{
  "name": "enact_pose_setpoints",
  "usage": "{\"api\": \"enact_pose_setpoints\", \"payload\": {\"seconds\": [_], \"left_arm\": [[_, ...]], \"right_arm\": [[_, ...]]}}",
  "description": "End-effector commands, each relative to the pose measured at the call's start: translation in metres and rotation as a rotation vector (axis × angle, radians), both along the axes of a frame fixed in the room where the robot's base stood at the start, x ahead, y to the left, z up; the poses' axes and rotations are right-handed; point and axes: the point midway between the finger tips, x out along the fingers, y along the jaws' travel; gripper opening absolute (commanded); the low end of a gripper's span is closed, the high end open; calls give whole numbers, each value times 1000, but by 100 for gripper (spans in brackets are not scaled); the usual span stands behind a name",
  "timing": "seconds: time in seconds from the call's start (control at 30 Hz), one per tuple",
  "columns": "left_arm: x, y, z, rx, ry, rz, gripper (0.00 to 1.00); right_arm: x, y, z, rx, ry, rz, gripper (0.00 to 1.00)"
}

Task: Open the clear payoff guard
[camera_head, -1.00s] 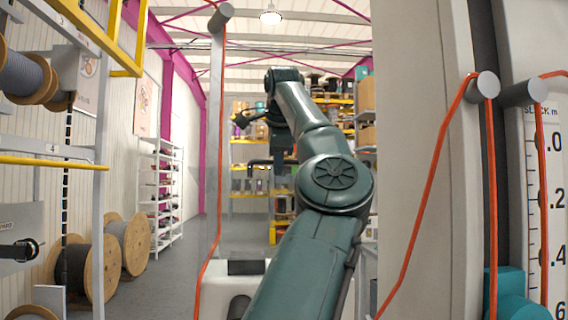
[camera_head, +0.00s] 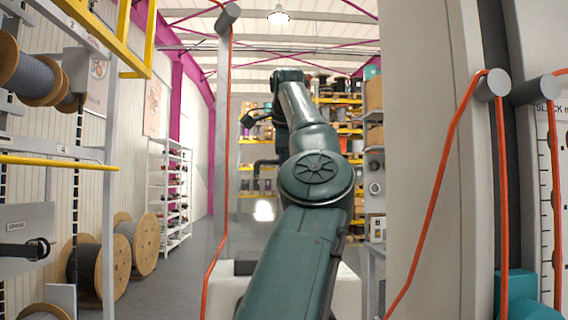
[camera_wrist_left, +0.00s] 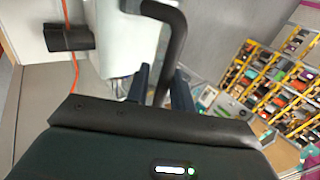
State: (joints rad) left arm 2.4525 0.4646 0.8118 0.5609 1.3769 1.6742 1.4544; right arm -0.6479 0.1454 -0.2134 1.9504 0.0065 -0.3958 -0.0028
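The clear payoff guard is see-through and hard to make out in the head view; a bright glare spot (camera_head: 264,210) beside my arm looks like a reflection on it. In the head view my arm hides these fingers. My right gripper is in neither view.
A grey post (camera_head: 221,120) and an orange cable (camera_head: 438,200) stand close around my arm. A pale wide column (camera_head: 425,120) is at right. Wooden reels (camera_head: 85,270) stand on the floor at left. Yellow-beamed shelves (camera_wrist_left: 268,85) are at the back.

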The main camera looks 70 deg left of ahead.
Motion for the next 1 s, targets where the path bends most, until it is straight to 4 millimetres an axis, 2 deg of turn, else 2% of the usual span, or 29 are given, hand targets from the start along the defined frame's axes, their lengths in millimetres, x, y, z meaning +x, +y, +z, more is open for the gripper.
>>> {"api": "enact_pose_setpoints", "payload": {"seconds": [0.33, 0.47, 0.77, 0.83, 1.0], "left_arm": [[0, -1, 0, -3, 0, -1, 31], [-1, -6, 8, -1, 0, -4, 31], [-10, -31, 43, 3, -1, -4, 31], [-12, -44, 37, 4, -2, -1, 31], [-21, -75, 37, 4, -3, 2, 31]], "right_arm": [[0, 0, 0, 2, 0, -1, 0], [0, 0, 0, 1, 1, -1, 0], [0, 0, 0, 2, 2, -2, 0], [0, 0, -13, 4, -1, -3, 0], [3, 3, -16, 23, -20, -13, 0]]}}
